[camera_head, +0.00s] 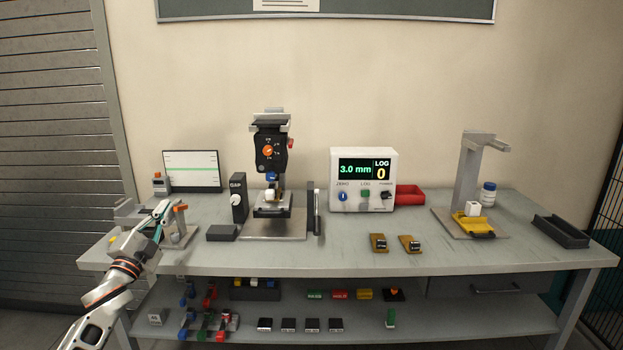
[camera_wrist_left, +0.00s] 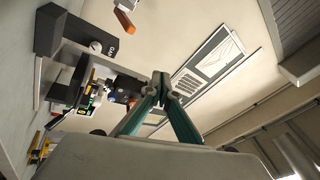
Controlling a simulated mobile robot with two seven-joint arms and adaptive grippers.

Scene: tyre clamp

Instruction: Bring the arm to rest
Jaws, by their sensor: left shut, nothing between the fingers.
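My left arm (camera_head: 108,287) comes in from the lower left in the head view. Its gripper (camera_head: 162,209) is at the left end of the table, pointing up and to the right. In the left wrist view the gripper (camera_wrist_left: 160,82) has its two teal-sided fingers together at the tips, with nothing between them. In the head view it overlaps a small grey fixture (camera_head: 178,240); I cannot tell whether they touch. My right gripper does not show.
Several small parts lie on the lower shelf.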

